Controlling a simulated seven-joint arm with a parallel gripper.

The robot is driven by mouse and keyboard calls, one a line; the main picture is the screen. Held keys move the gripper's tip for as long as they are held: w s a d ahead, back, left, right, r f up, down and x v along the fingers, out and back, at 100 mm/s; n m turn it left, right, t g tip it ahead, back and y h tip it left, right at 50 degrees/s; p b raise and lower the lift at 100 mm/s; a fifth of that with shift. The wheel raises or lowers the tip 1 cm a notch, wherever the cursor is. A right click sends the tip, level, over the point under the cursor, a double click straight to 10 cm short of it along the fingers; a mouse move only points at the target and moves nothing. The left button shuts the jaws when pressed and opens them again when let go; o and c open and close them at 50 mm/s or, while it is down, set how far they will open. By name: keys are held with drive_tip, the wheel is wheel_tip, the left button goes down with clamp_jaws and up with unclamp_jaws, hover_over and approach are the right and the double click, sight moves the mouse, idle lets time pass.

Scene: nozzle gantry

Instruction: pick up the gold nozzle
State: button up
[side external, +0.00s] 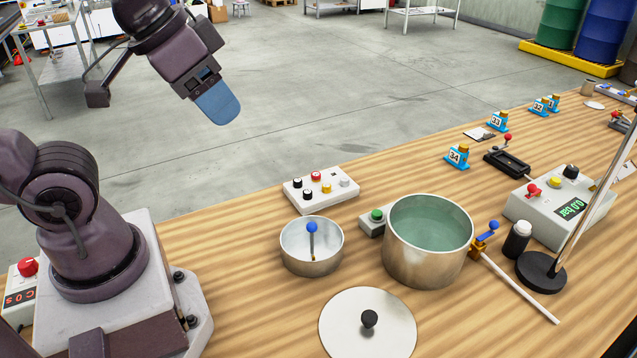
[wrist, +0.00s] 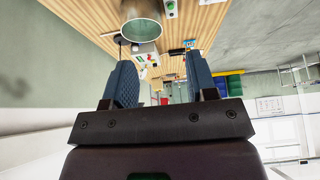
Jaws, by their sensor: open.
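My gripper (side external: 218,105) is high over the floor at the upper left of the side view, well apart from the table and its objects. In the wrist view its two blue fingers (wrist: 160,76) stand apart with nothing between them. Small gold-topped pieces sit on blue numbered stands at the right of the table, among them number 34 (side external: 457,157) and number 33 (side external: 498,121). A white block (side external: 336,199) holds several small knob-like pieces, one of them yellow-gold (side external: 326,188). I cannot tell which gold piece is the nozzle.
A large steel pot (side external: 425,265) of greenish liquid stands mid-table, beside a small steel bowl (side external: 311,265) holding a blue-ended tool. A lid (side external: 345,325) lies in front. A pressure box (side external: 535,208) and a slanted metal rod (side external: 607,180) stand at the right.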

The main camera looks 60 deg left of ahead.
drive_tip(key=shift+o, duration=0.2)
idle(0.5)
drive_tip(key=n+g, duration=0.6)
drive_tip(key=n, duration=0.7)
hover_over(316, 175)
drive_tip(key=f, duration=2.7)
drive_tip(key=shift+w+a, duration=0.1)
drive_tip(key=shift+w, duration=0.2)
drive_tip(key=f, duration=0.5)
drive_tip(key=shift+s+f, duration=0.25)
